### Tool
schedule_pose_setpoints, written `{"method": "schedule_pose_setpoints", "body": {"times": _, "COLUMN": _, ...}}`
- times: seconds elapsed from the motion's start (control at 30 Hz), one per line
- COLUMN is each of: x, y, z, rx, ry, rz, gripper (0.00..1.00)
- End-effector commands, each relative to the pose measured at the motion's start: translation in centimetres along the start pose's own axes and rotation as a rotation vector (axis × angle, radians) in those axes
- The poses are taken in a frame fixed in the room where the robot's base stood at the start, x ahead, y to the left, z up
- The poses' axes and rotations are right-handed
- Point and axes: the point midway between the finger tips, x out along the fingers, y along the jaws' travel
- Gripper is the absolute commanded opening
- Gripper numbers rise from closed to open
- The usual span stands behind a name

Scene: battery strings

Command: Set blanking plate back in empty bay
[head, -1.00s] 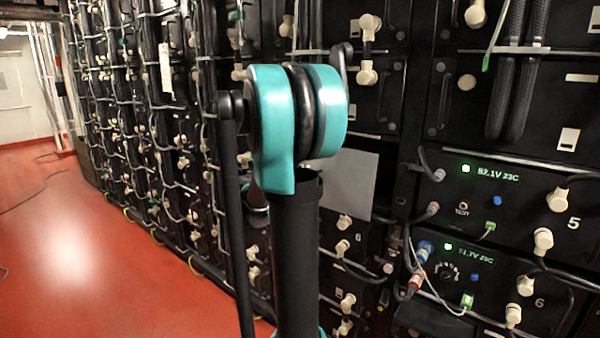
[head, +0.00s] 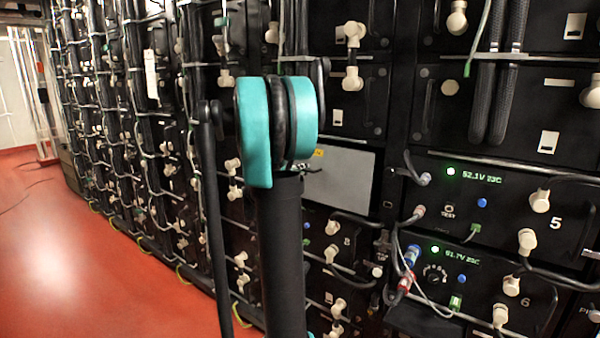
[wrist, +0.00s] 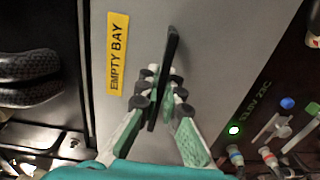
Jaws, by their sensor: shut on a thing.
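The blanking plate (head: 345,183) is a grey sheet with a yellow label. In the head view it stands at the rack front, left of the lit modules, its left part hidden behind my arm. In the wrist view the plate (wrist: 215,60) fills the middle, its label reading EMPTY BAY (wrist: 117,52). My gripper (wrist: 163,90) is shut on the plate's black handle (wrist: 171,50). In the head view my gripper is hidden behind my arm. The bay opening is not clearly visible, and I cannot tell whether the plate sits flush in it.
Module 5 (head: 505,205) and module 6 (head: 470,285), with lit green displays, stand right of the plate. Loose cables and red and blue connectors (head: 408,270) hang near its lower right. Thick braided cables (head: 497,80) hang above. Red floor (head: 60,260) is clear at left.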

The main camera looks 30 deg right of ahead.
Motion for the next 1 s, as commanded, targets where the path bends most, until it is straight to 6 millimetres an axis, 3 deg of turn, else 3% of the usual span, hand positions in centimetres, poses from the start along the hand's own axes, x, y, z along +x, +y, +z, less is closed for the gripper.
{"method": "schedule_pose_setpoints", "body": {"times": 0.7, "x": 5.8, "y": 0.1, "z": 0.0, "rx": -0.001, "ry": -0.002, "rz": 0.001, "gripper": 0.0}}
{"method": "schedule_pose_setpoints", "body": {"times": 1.0, "x": 5.9, "y": -0.9, "z": 0.0, "rx": -0.001, "ry": 0.0, "rz": 0.001, "gripper": 0.0}}
